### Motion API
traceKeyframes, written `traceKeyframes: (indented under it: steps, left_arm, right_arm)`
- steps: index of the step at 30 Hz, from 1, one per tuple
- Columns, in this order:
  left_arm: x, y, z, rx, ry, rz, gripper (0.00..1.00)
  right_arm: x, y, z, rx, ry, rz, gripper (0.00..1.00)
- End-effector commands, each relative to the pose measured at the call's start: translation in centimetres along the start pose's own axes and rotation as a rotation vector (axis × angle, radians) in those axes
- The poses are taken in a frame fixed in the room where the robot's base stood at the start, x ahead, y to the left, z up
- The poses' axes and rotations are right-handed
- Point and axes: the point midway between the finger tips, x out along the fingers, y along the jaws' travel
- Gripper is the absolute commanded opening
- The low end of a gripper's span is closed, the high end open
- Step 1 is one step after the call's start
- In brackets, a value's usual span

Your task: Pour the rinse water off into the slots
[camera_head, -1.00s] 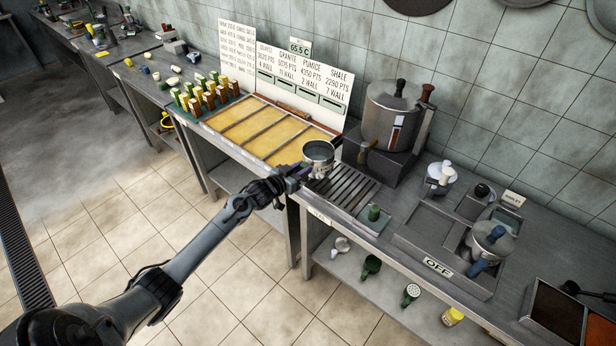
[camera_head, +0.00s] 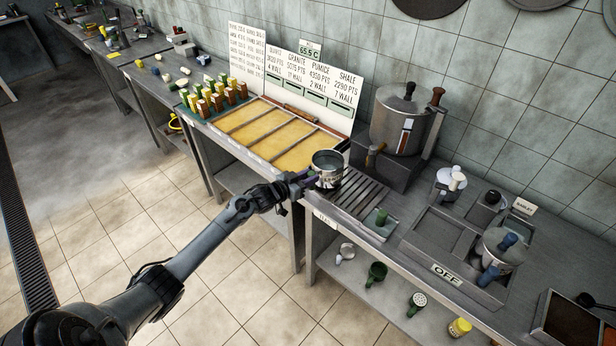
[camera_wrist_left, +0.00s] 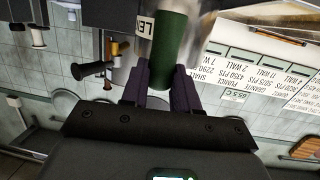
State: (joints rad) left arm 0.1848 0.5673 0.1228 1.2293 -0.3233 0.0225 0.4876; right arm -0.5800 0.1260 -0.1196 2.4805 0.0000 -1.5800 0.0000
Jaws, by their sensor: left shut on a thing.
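A metal jug (camera_head: 327,176) with an open top and a bluish-grey inside is held near the left end of the slotted drain. My left gripper (camera_head: 303,181) is shut on its green handle, which shows in the left wrist view (camera_wrist_left: 172,42) between the dark fingers. The jug looks roughly upright. The dark slots (camera_head: 362,194) lie in the counter just to its right. I cannot tell whether its base touches the counter, or how much water is inside. My right gripper is not in view.
A large metal urn (camera_head: 399,122) stands on a dark block behind the slots. A small green-topped item (camera_head: 381,217) sits at the slots' front right.

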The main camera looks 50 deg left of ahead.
Motion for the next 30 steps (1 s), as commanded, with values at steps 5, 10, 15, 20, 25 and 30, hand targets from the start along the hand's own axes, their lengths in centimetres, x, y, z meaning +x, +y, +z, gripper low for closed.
traceKeyframes:
  steps: [5, 10, 15, 20, 25, 30]
  left_arm:
    - [0.0, 0.1, -1.0, 0.120, -0.014, -0.022, 0.00]
    - [-0.1, 0.3, -1.9, 0.310, -0.048, -0.057, 0.00]
    - [0.0, 1.1, -1.9, 0.576, -0.098, -0.106, 0.00]
    - [0.1, 1.5, -1.6, 0.762, -0.133, -0.145, 0.00]
    - [0.1, 1.5, -1.6, 0.757, -0.132, -0.144, 0.00]
    - [0.1, 1.5, -1.6, 0.756, -0.131, -0.143, 0.00]
  right_arm:
    - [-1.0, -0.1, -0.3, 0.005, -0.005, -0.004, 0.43]
    - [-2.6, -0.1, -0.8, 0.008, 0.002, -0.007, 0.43]
    - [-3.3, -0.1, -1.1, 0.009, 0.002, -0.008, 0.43]
    - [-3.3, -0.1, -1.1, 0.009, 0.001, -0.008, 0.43]
    - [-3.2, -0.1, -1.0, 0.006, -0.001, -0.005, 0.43]
    - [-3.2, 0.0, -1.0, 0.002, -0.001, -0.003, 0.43]
